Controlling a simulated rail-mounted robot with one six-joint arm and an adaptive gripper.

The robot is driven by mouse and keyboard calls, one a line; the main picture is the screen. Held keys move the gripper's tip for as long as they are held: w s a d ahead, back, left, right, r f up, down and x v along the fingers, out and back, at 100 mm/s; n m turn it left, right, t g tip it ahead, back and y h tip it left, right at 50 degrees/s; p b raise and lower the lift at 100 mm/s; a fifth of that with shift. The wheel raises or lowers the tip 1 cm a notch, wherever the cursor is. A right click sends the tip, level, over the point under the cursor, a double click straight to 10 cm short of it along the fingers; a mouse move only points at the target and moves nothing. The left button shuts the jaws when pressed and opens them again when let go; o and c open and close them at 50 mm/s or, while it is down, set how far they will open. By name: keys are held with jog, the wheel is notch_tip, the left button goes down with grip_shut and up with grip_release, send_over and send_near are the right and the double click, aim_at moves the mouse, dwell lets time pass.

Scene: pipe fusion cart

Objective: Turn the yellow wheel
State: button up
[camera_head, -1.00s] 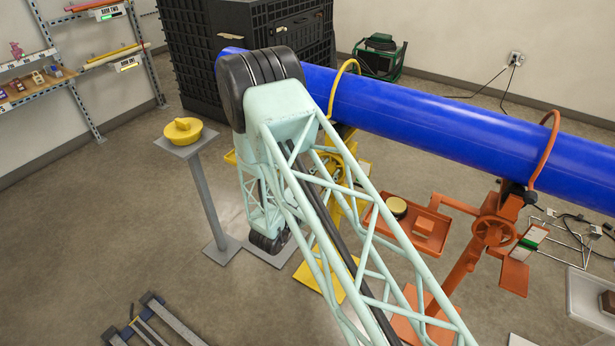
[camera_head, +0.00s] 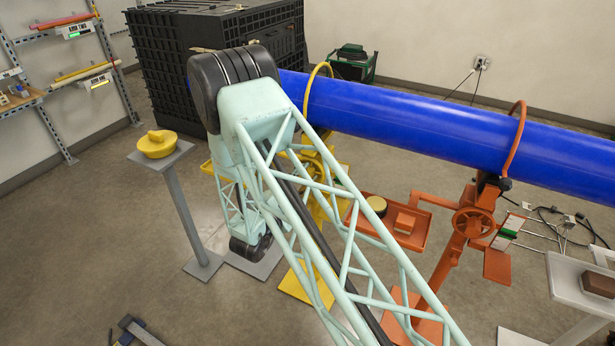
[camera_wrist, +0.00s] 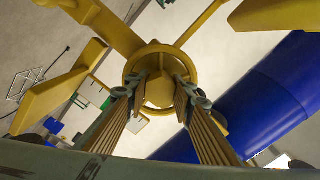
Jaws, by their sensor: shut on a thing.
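The yellow wheel (camera_wrist: 160,48) fills the middle of the wrist view, its ring around a central yellow hub. My gripper (camera_wrist: 160,92) has a ribbed finger on each side of the hub, inside the ring, and is shut on the wheel. In the head view the yellow wheel (camera_head: 318,163) shows partly behind my pale green lattice arm, on a yellow stand under the blue pipe (camera_head: 420,120). My gripper is hidden in the head view.
An orange stand with an orange wheel (camera_head: 473,222) holds the pipe further right. A black crate (camera_head: 170,80) is behind. Yellow arms of the stand surround the wheel in the wrist view.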

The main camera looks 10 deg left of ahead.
dwell(0.3)
jog(key=o, duration=0.8)
jog(key=shift+o, duration=0.2)
jog(key=shift+s+a, duration=0.1)
jog(key=v, duration=1.1)
jog(key=shift+s, duration=0.4)
jog(key=shift+w+a+r, duration=0.1)
jog(key=shift+a, duration=0.05)
